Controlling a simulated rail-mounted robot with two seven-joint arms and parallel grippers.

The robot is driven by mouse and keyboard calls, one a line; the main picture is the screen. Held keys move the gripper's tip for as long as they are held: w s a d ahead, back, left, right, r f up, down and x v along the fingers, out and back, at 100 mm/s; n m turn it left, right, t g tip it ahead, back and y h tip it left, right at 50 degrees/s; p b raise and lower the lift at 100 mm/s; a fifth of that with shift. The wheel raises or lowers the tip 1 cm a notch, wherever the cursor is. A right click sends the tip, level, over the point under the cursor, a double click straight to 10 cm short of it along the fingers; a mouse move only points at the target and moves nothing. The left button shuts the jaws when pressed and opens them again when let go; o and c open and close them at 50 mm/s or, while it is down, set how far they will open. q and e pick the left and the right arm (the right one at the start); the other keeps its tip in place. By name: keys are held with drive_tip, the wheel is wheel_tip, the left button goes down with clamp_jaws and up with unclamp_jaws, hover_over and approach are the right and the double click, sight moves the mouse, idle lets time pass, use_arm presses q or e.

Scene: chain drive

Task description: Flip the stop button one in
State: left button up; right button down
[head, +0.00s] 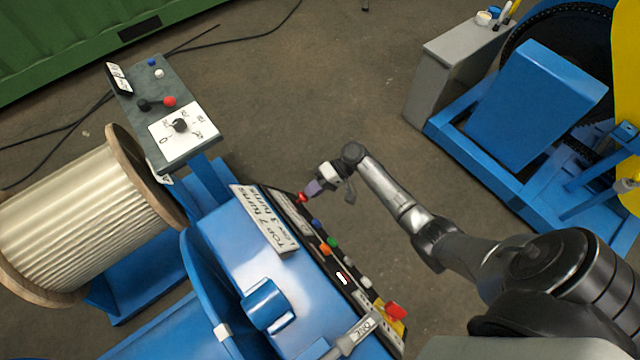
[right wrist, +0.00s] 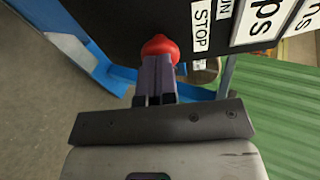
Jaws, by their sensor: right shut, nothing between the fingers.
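A red stop button (head: 301,197) sits at the far end of the black control panel on the blue machine. In the right wrist view the red button (right wrist: 160,46) is directly ahead of the fingertips, beside a white label reading STOP (right wrist: 201,26). My right gripper (head: 313,188) is shut and empty, with its fingertips at the button, seemingly touching it. In the right wrist view the closed fingers (right wrist: 157,70) cover the button's lower part. My left gripper is not in view.
Other buttons, blue (head: 316,223), green (head: 333,243) and orange (head: 325,250), line the panel near my right gripper. A larger red switch (head: 396,311) is at the near end. A grey box with a dial (head: 180,126) stands to the left.

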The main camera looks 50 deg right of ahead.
drive_tip(key=shift+a+f, duration=0.1)
drive_tip(key=shift+a, duration=0.05)
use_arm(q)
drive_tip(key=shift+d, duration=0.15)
use_arm(e)
drive_tip(key=shift+x, duration=0.85)
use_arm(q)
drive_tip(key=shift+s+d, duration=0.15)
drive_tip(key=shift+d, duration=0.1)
use_arm(e)
drive_tip(key=shift+s+f, duration=0.1)
drive_tip(key=shift+f, duration=0.05)
use_arm(q)
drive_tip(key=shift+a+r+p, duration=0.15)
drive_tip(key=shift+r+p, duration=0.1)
drive_tip(key=shift+p, duration=0.05)
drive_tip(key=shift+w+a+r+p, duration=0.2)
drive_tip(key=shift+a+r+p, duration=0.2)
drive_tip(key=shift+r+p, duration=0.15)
use_arm(e)
drive_tip(key=v, duration=0.3)
drive_tip(key=shift+r, duration=0.25)
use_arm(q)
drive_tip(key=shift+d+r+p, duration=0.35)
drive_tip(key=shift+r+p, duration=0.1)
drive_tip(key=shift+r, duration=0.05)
use_arm(e)
drive_tip(key=v, duration=1.1)
drive_tip(key=shift+d, duration=0.2)
drive_tip(key=shift+f, duration=0.1)
